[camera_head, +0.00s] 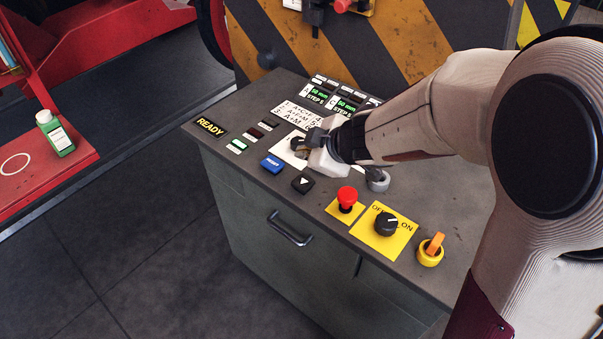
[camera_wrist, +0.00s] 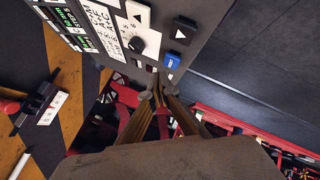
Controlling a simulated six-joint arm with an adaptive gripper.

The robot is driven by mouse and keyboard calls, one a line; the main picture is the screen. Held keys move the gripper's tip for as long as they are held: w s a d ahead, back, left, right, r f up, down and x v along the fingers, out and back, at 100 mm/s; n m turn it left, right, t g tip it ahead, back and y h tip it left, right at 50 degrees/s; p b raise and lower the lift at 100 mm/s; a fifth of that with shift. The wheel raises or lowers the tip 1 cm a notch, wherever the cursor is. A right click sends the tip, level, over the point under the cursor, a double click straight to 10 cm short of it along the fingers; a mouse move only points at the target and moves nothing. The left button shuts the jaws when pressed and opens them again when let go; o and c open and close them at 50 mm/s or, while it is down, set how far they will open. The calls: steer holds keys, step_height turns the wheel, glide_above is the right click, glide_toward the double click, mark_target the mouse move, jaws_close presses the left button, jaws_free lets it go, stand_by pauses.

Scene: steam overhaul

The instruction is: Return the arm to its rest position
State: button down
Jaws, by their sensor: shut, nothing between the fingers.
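My arm reaches in from the right in the head view. My gripper (camera_head: 303,152) is above the sloping top of the grey control console (camera_head: 262,95), in front of a white plate with a black knob. In the wrist view my gripper (camera_wrist: 158,86) has its fingers together with nothing between them. The black knob (camera_wrist: 136,43) and its white plate show clear of the fingertips there. A blue button (camera_wrist: 172,61) and a black arrow button (camera_wrist: 181,33) lie beyond the tips.
A red mushroom button (camera_head: 347,196), a black OFF/ON switch (camera_head: 386,223) and an orange key-like switch (camera_head: 433,244) stand up along the console's front. A striped barrier (camera_head: 315,55) stands behind. A green bottle (camera_head: 54,132) is on a red surface at left. The floor in front is clear.

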steer(key=s+d+f+m+h, duration=0.1)
steer(key=d+m+h, duration=0.3)
steer(key=d, duration=0.5)
steer(key=s+d+r+m+g+h, duration=0.2)
steer(key=s+d+m+h, duration=0.15)
steer(key=s+d, duration=0.4)
steer(key=s+a+r+m+y, duration=0.1)
steer(key=s+a+r+m, duration=0.1)
steer(key=s, duration=0.8)
steer(key=s+a+r+m+y, duration=0.2)
steer(key=s+r+m, duration=0.3)
steer(key=s, duration=0.5)
steer(key=shift+s+a+r+g, duration=0.2)
steer(key=shift+a+g, duration=0.1)
steer(key=shift+a, duration=0.5)
stand_by(3.5)
